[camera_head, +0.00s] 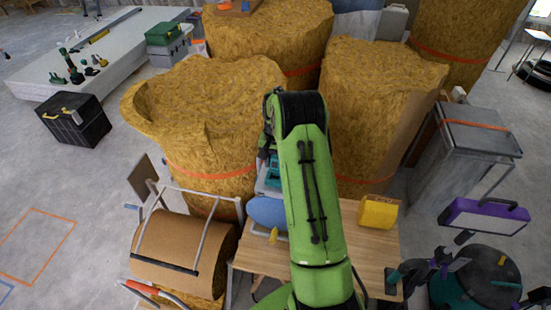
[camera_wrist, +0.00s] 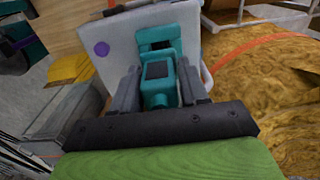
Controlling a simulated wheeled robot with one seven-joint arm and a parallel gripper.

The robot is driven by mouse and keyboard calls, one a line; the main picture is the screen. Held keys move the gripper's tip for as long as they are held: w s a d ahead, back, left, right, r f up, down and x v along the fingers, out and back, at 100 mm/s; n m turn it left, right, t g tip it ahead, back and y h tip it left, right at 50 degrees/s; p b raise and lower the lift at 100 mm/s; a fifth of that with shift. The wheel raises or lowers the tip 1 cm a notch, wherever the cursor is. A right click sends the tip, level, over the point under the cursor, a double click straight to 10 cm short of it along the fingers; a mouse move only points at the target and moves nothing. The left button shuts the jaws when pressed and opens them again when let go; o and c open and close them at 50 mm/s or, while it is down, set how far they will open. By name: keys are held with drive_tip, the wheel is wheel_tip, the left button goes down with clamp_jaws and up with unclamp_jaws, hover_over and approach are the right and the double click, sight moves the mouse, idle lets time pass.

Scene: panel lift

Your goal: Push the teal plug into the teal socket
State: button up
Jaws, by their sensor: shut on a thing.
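In the wrist view my gripper (camera_wrist: 158,92) is shut on the teal plug (camera_wrist: 157,78), a block with a dark patch on top, with one grey finger on each side. The teal socket (camera_wrist: 157,36) is on a pale grey panel (camera_wrist: 118,52) just beyond the plug. The plug's front end lies close to the socket. I cannot tell whether they touch or how deep the plug sits. In the head view my green arm covers most of this spot. Only a bit of teal (camera_head: 272,171) shows left of the arm.
In the head view the panel stands at a wooden table (camera_head: 375,255) with a yellow box (camera_head: 378,211). Large straw-coloured rolls (camera_head: 215,110) stand close behind and left.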

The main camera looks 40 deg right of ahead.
sight(275, 167)
wheel_tip(275, 167, down, 3)
drive_tip(key=shift+w+r+b, duration=0.15)
drive_tip(key=shift+b, duration=0.4)
drive_tip(key=shift+b, duration=0.3)
idle(1.6)
drive_tip(key=shift+f+b, duration=0.45)
drive_tip(key=shift+f, duration=0.1)
drive_tip(key=o, duration=1.1)
drive_tip(key=shift+r, duration=0.2)
wheel_tip(275, 167, up, 16)
drive_tip(key=shift+f, duration=0.2)
